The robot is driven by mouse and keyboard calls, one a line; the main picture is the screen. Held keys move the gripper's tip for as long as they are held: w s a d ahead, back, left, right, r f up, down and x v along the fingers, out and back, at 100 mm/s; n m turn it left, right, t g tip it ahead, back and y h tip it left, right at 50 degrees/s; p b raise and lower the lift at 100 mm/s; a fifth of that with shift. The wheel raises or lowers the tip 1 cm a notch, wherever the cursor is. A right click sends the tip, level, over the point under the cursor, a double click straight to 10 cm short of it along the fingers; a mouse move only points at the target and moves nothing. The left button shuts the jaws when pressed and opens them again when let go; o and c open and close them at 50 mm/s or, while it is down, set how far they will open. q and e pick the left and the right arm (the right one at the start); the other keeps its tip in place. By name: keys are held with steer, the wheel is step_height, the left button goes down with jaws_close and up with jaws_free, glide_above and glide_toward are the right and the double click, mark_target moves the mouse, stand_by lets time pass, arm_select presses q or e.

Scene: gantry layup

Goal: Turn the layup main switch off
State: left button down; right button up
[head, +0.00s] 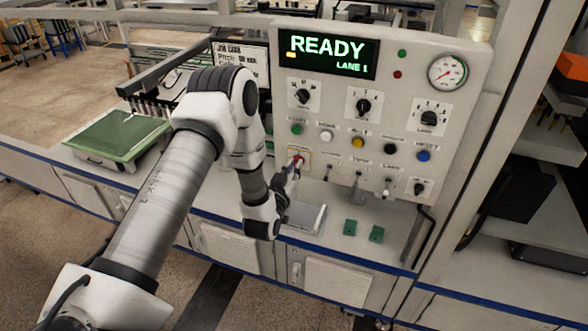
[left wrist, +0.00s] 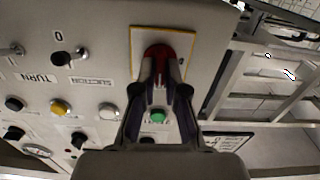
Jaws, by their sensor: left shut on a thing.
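The grey control panel (head: 330,145) stands upright on the bench, its display reading READY, LANE 1. The main switch (head: 298,159) is a red rotary handle on a yellow-bordered plate at the panel's lower left. It also shows in the left wrist view (left wrist: 157,50), where the plate appears upside down with the panel. My left gripper (head: 295,170) reaches the panel from the left and is shut on the red handle. In the left wrist view its fingers (left wrist: 159,72) close around the handle and hide part of it. The right gripper is out of view.
Black selector knobs (head: 363,106), coloured buttons (head: 326,136) and small toggles (head: 387,184) sit close around the switch. A green mat (head: 118,137) lies on the bench at left. Two green blocks (head: 350,228) lie below the panel.

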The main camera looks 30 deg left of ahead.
arm_select(q)
steer(key=shift+a+f+n+b, duration=0.1)
steer(key=shift+n+b, duration=4.25)
steer(key=shift+b, duration=0.45)
steer(key=shift+a+f+n+b, duration=0.1)
steer(key=shift+n+b, duration=4.25)
steer(key=shift+b, duration=0.45)
steer(key=shift+r, duration=0.1)
steer(key=c, duration=1.3)
jaws_free()
steer(key=shift+o, duration=0.4)
steer(key=shift+s, duration=0.1)
